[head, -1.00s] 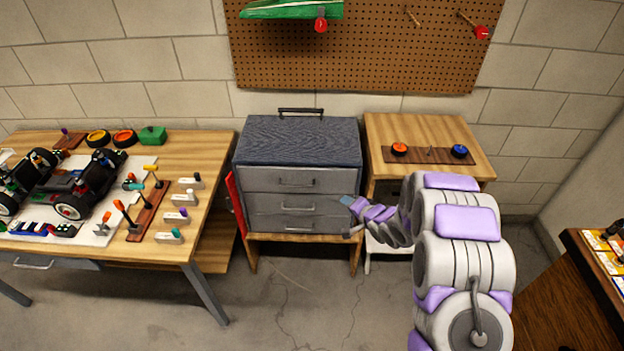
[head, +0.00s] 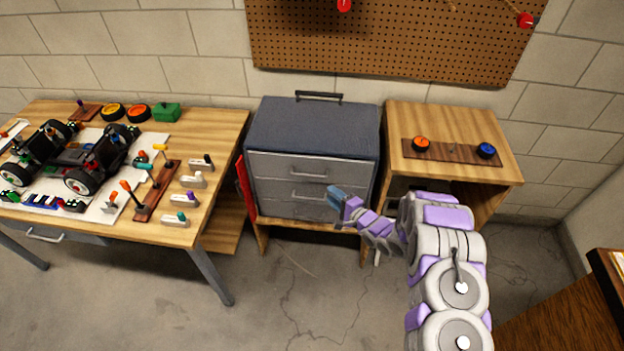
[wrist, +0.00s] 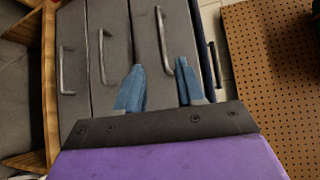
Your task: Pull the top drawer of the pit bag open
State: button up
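The pit bag (head: 315,133) is a grey box of drawers with a dark blue padded top, on a low wooden stand. Its top drawer (head: 270,167) looks closed and has a metal bar handle (head: 309,174). My gripper (head: 333,192) is in front of the drawers, right of the handles. In the wrist view my gripper (wrist: 160,82) is open and empty. There the top drawer handle (wrist: 163,42) appears between the two blue fingertips in the picture, beyond them. The middle drawer handle (wrist: 101,57) is to its left. I cannot tell any contact.
A wooden workbench (head: 215,130) with a toy car and tools stands left. A small wooden table (head: 450,115) stands close on the right. A red panel (head: 246,187) is at the bag's left side. The floor (head: 310,290) in front is clear.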

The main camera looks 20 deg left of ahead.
jog(key=b, duration=0.3)
send_over(312, 179)
jog(key=s+d, duration=0.2)
jog(key=s, duration=0.2)
jog(key=shift+s+a+f, duration=0.1)
jog(key=shift+a+f, duration=0.05)
jog(key=shift+f, duration=0.3)
jog(key=shift+s+a+f, duration=0.1)
jog(key=shift+f, duration=0.3)
jog(key=shift+c, duration=0.5)
grip_shut()
